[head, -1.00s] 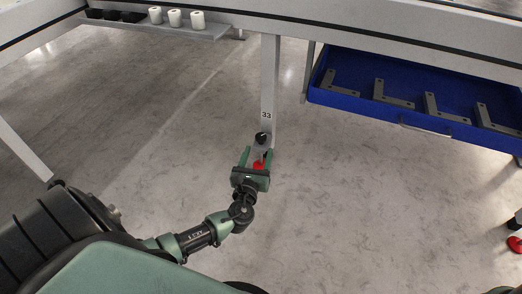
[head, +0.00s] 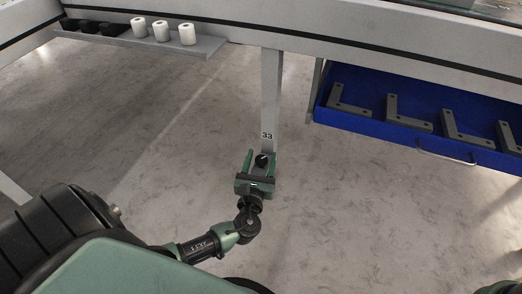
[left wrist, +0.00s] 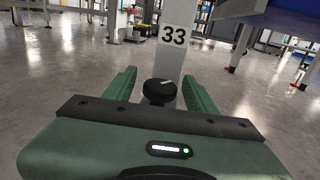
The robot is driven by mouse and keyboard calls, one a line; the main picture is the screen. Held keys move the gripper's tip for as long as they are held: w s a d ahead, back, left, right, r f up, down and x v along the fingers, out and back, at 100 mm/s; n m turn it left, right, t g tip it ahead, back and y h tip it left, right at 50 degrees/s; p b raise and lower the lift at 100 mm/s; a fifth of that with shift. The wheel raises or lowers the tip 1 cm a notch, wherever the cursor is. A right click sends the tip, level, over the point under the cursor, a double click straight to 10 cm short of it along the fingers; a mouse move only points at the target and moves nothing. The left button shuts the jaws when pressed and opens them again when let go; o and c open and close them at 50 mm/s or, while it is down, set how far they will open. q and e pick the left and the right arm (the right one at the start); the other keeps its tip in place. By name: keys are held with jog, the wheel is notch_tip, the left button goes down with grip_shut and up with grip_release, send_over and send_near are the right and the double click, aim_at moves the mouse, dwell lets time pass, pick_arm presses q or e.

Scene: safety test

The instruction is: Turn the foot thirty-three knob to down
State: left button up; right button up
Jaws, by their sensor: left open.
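The table leg (head: 271,95) marked 33 stands in the middle of the head view. Its black knob (head: 262,160) sits below the number label (head: 267,135). In the left wrist view the knob (left wrist: 160,91) shows a pale line on top, below the label (left wrist: 174,36). My left gripper (head: 262,157) is open, with one green finger on each side of the knob. In the left wrist view there is a gap between each finger and the knob; whether they touch lower down is hidden. The foot's base is hidden behind my gripper. My right gripper is not in view.
A blue drawer (head: 372,128) with several grey L-brackets hangs at the right under the table. A grey shelf (head: 205,47) with white and black cylinders is at the upper left. The floor around the leg is clear.

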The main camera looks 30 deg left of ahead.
pick_arm(q)
jog(key=shift+c, duration=1.2)
grip_shut()
